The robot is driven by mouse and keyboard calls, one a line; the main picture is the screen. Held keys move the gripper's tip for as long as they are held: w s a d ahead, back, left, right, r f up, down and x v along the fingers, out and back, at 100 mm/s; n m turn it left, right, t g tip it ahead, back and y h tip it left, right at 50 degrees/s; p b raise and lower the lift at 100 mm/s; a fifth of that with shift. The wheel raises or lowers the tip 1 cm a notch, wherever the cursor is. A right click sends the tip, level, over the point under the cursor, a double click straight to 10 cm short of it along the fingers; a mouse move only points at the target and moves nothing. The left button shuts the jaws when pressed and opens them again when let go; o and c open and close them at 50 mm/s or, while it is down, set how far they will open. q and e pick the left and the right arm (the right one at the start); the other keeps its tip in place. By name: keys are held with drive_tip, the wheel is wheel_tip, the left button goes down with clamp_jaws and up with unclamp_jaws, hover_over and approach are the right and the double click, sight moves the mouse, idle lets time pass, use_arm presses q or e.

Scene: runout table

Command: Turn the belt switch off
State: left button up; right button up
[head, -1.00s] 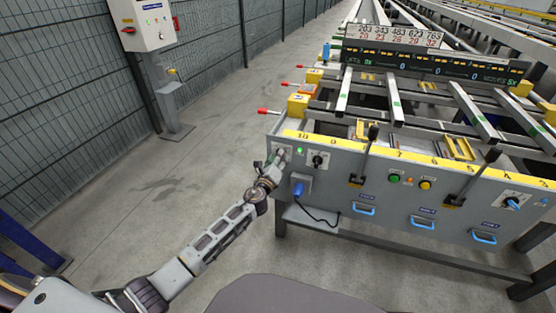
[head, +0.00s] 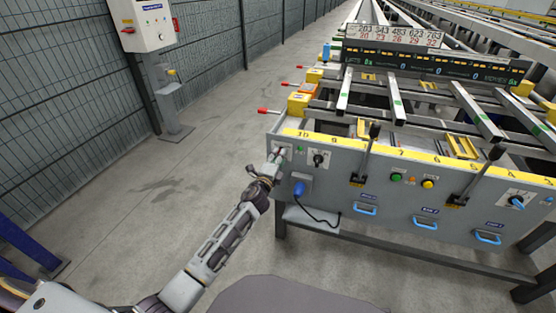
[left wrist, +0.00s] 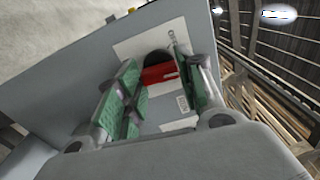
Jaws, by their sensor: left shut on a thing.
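The belt switch (left wrist: 160,74) shows in the left wrist view as a red handle on a black round base, on a white plate of the grey panel. My left gripper (left wrist: 158,88) has its green-padded fingers on either side of the red handle and is shut on it. In the head view my left gripper (head: 272,165) is at the left end of the panel front and hides most of the switch. A green lamp (head: 300,150) sits just right of it. My right gripper is not in view.
The grey panel (head: 330,190) also carries a black rotary switch (head: 318,160), a blue plug (head: 299,188) with a cable, green and yellow buttons, levers and blue handles. Red-tipped levers (head: 268,112) stick out at the table's left.

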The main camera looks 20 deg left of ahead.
use_arm(q)
drive_tip(key=n+p, duration=0.1)
drive_tip(key=n, duration=0.4)
drive_tip(key=shift+n, duration=0.4)
drive_tip(key=shift+n+p, duration=0.3)
drive_tip(key=shift+n, duration=0.5)
drive_tip(key=n+p, duration=0.1)
drive_tip(key=n, duration=0.1)
drive_tip(key=shift+f+n, duration=0.1)
drive_tip(key=shift+n, duration=0.2)
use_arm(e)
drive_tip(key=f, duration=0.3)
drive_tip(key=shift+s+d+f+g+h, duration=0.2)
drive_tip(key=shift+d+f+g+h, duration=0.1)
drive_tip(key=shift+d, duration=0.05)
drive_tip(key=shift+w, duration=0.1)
use_arm(q)
drive_tip(key=o, duration=1)
drive_tip(key=shift+c, duration=0.2)
drive_tip(key=shift+o, duration=0.2)
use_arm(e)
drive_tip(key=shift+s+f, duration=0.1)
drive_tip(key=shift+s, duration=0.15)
